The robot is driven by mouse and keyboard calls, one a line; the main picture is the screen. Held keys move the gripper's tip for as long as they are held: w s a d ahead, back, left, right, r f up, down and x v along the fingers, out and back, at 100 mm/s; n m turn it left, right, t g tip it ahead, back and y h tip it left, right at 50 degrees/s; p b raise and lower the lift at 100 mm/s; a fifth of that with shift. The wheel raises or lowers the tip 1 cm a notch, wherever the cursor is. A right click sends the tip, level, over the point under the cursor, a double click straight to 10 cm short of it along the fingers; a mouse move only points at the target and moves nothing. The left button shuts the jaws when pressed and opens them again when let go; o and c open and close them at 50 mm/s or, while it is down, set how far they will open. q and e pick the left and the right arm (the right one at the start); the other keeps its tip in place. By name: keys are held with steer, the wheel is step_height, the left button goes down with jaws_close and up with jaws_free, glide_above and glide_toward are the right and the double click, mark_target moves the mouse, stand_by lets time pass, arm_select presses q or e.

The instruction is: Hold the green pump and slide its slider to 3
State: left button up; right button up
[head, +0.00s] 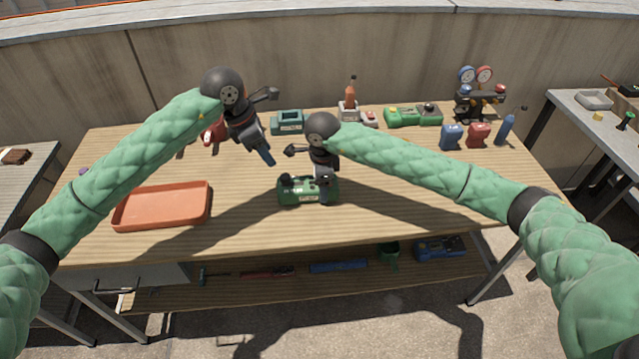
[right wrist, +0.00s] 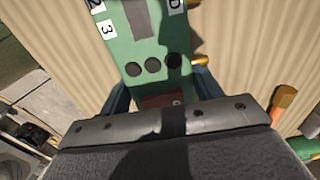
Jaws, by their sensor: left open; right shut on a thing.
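The green pump (head: 298,196) sits on the wooden workbench (head: 390,215), near the middle of its front half. My right gripper (head: 325,197) reaches down onto its right end and is shut on it. In the right wrist view the pump body (right wrist: 165,50) lies between my blue fingers. It shows a grey slot, three dark round spots and white labels; I read 2 and 3 on one side and part of another across. The slider's position is not clear. My left gripper (head: 266,156) is open and empty, above the bench to the pump's upper left.
An orange tray (head: 163,206) lies at the bench's left. Along the back stand a teal device (head: 288,122), a green device (head: 412,116) and a gauge stand (head: 478,101). Blue and red canisters (head: 479,134) and a blue bottle (head: 506,129) stand at the right. The front right bench is clear.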

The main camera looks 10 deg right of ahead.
arm_select(q)
steer(key=s+d+r+n+h, duration=0.2)
steer(key=s+d+r+h, duration=0.1)
steer(key=s+d+h, duration=1.05)
steer(key=n+t+y, duration=1)
steer(key=t+y, duration=0.2)
steer(key=t, duration=0.5)
glide_toward(284, 183)
steer(key=shift+s+d+r, duration=0.1)
steer(key=shift+s+r, duration=0.15)
steer(key=shift+r, duration=0.1)
steer(key=shift+w+f, duration=0.1)
steer(key=shift+w+n+y, duration=0.25)
steer(key=shift+w+n, duration=0.05)
steer(key=x, duration=1.1)
steer(key=shift+w+f, duration=0.1)
steer(key=shift+f, duration=0.1)
